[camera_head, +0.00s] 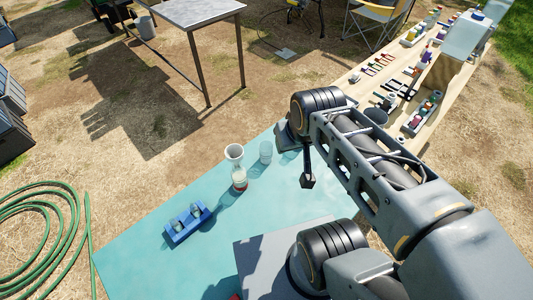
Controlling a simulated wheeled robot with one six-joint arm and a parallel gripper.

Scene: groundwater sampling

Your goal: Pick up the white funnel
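A pale, wide-mouthed piece that looks like the white funnel (234,152) stands upright on the turquoise table.
A blue rack (188,223) with small clear vessels lies to the left on the turquoise table (135,245). A wooden bench (345,88) with many small items runs at the right. A green hose (45,235) coils on the ground.

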